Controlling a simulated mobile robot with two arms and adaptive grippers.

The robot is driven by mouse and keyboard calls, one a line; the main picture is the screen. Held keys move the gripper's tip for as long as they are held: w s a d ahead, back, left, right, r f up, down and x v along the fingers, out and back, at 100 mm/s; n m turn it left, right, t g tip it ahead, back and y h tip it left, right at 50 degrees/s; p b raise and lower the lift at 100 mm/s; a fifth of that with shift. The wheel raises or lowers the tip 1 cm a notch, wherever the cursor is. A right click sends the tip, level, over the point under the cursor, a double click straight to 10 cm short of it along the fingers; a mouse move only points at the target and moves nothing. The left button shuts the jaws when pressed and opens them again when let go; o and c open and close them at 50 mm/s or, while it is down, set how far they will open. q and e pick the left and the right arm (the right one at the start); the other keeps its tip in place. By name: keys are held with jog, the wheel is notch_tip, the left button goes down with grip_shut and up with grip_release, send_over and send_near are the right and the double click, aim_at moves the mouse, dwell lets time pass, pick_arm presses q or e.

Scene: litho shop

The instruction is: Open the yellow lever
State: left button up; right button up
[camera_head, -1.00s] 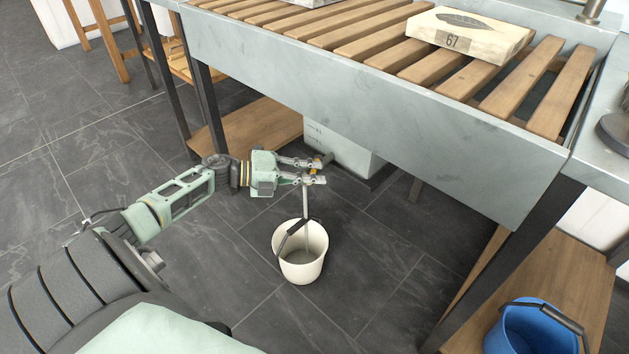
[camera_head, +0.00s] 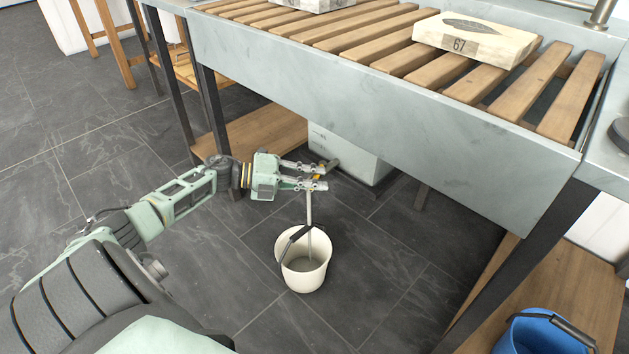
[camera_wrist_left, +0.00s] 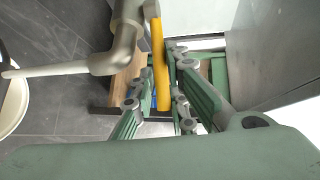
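The yellow lever (camera_wrist_left: 159,62) shows in the left wrist view as a flat yellow bar beside a grey metal valve body and pipe (camera_wrist_left: 123,38). It runs between the two fingers of my left gripper (camera_wrist_left: 161,92). The right-hand finger lies close along it; a narrow gap shows at the left-hand finger. In the head view my left gripper (camera_head: 315,176) is at the pipe under the sink, its two fingers apart, with a small bit of yellow (camera_head: 318,177) between them. The fingers hide most of the lever there. My right gripper is not in view.
A white bucket (camera_head: 303,277) with a dark handle grip stands on the floor under the pipe outlet (camera_head: 309,215). The grey sink (camera_head: 370,105) with wooden slats overhangs from above. A blue bucket (camera_head: 540,340) stands on a low shelf at right. Open floor lies at left.

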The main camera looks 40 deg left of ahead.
pick_arm(q)
jog(key=o, duration=0.3)
jog(key=v, duration=1.2)
dwell(0.4)
